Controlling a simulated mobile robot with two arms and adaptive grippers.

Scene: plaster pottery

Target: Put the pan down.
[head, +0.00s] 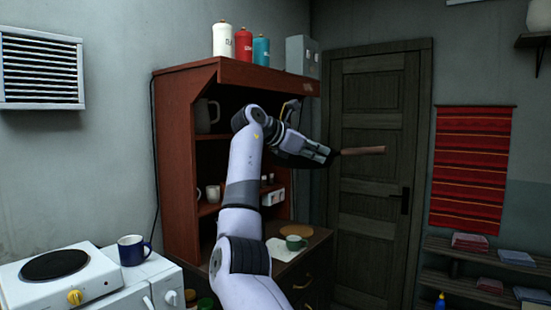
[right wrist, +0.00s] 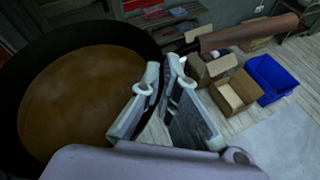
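The pan (right wrist: 80,100) is dark with a brown inside and fills the left of the right wrist view. Its brown handle (head: 365,151) sticks out to the right in the head view, in front of the door. The exact contact is partly hidden. My left gripper is not in view.
A white stove with a black hot plate (head: 55,265) stands at lower left, with a blue mug (head: 133,250) beside the plate. The red-brown cupboard (head: 178,165) holds mugs. A green cup (head: 296,243) stands on its counter. Cardboard boxes (right wrist: 234,92) and a blue crate (right wrist: 272,78) lie on the floor.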

